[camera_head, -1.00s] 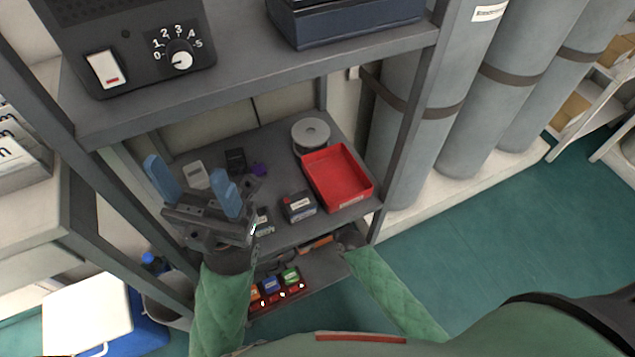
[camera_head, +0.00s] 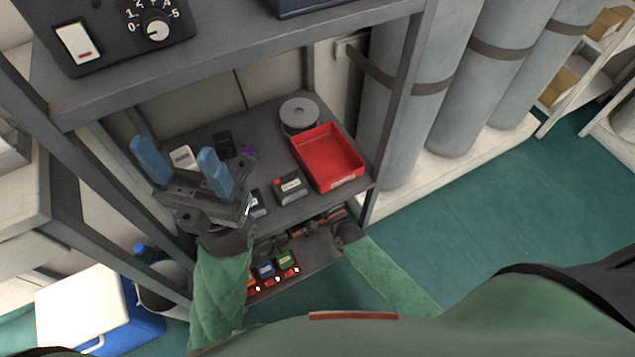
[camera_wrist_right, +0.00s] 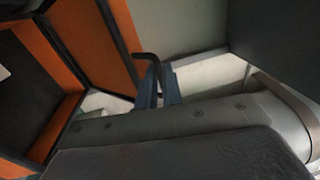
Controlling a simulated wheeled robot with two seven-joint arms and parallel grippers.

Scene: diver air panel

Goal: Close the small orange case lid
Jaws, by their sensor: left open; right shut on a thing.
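The small orange case (camera_wrist_right: 95,40) fills the left and top of the right wrist view, with orange inner walls and dark edges; its lid appears raised. My right gripper (camera_wrist_right: 158,85) has its blue fingers shut on a thin dark bent handle (camera_wrist_right: 150,58) beside an orange panel. I cannot tell for sure that the handle belongs to the lid. In the head view the right hand is mostly hidden under the middle shelf, and only a sliver of orange shows there. My left gripper (camera_head: 175,155) is open and empty above the middle shelf.
The middle shelf (camera_head: 285,215) holds a red tray (camera_head: 338,182), a grey reel (camera_head: 299,112) and small boxes. Several coloured cases sit on the lower shelf below. Shelf posts stand on both sides, and grey cylinders (camera_head: 470,80) stand at right. The teal floor (camera_head: 480,220) at right is clear.

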